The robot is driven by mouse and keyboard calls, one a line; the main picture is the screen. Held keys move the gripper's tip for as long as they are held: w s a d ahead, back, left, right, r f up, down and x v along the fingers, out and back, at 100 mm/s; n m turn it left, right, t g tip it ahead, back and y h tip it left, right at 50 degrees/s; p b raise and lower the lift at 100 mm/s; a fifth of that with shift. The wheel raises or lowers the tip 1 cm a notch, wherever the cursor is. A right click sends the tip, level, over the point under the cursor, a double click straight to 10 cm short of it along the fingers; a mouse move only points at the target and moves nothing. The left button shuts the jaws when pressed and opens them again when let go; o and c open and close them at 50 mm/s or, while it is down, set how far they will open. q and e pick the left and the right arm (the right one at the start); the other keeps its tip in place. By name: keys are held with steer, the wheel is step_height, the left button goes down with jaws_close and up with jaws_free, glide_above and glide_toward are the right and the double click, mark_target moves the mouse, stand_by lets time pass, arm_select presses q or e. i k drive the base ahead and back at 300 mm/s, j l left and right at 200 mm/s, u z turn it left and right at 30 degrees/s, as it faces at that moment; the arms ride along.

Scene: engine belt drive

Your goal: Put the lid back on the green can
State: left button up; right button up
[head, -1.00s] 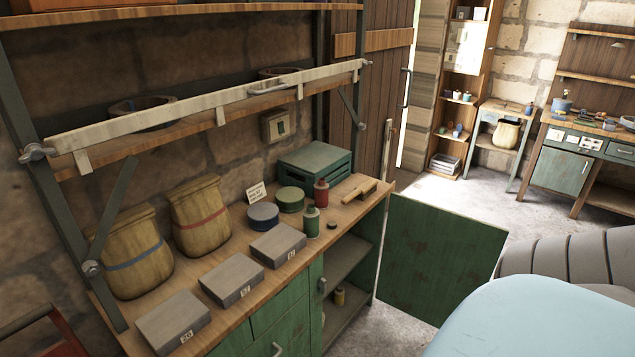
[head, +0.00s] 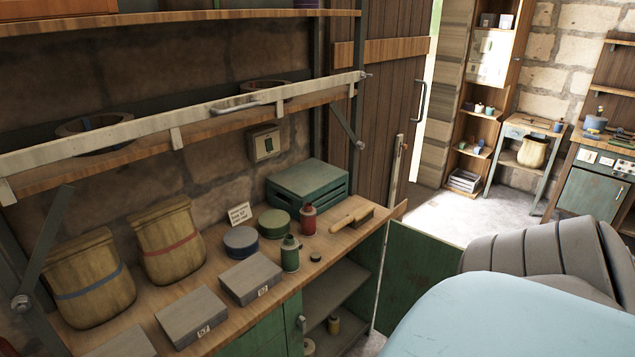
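A small green can (head: 290,255) with a narrower top stands upright near the front edge of the wooden bench top. A small dark round disc (head: 316,257), which looks like a lid, lies flat on the bench just right of it, apart from it. A similar red can (head: 308,221) stands behind. A wide, low green tin (head: 274,223) sits behind and left of the green can, beside a blue tin (head: 241,242). Neither of my grippers is in view.
Grey boxes (head: 250,278) line the bench front, with sacks (head: 168,240) behind. A wooden brush-like tool (head: 350,217) and a green crate (head: 308,188) are at the right end. A shelf rail (head: 140,128) crosses above. The green cabinet door (head: 425,262) hangs open.

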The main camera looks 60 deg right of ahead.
mark_target(288, 245)
steer(key=k+l, duration=0.1)
steer(key=l, duration=0.45)
steer(key=k+l, duration=0.1)
steer(key=l, duration=0.4)
steer(key=k+l, duration=0.1)
steer(key=l, duration=0.45)
steer(key=k+l+u, duration=0.1)
steer(key=l, duration=0.45)
